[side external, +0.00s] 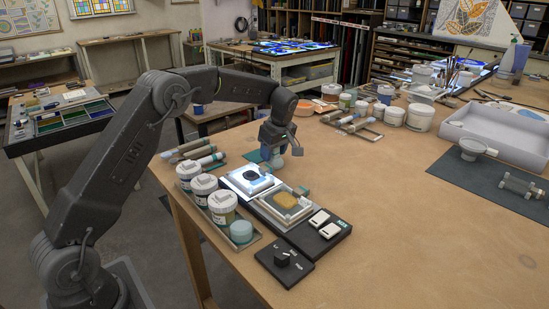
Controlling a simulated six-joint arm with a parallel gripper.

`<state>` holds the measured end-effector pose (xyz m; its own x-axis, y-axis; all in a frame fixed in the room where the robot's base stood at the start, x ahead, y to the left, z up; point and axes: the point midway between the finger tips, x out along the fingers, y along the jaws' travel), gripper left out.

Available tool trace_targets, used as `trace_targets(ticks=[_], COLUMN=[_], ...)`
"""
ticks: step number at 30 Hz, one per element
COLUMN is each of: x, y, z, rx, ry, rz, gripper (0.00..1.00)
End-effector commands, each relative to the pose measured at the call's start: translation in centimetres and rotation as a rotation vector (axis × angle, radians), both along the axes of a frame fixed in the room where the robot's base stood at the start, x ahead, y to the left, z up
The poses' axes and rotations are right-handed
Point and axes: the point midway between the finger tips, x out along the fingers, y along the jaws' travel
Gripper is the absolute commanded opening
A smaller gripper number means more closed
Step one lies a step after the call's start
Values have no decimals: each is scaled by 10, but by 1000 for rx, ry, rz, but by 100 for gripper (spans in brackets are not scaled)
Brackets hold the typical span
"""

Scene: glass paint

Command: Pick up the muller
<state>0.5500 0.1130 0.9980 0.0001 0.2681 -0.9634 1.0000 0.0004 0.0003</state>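My gripper (281,150) points down at the back of the work area, just behind the white glass slab. Its two dark fingers stand apart. A small pale, bluish glass piece (276,161), probably the muller, stands on a teal mat (252,156) right under and partly between the fingers. The gripper hides its upper part. I cannot tell whether the fingers touch it.
Lidded paint jars (222,207) stand in a tray on the left. The middle of the tabletop is clear.

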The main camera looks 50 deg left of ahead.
Motion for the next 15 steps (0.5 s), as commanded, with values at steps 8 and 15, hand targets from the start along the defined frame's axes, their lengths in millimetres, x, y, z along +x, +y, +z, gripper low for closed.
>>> trace_targets(ticks=[8, 15], x=[0, 0], y=[0, 0], z=[1, 1], rx=[0, 0], ry=[0, 0], rz=[0, 0], gripper=[23, 0])
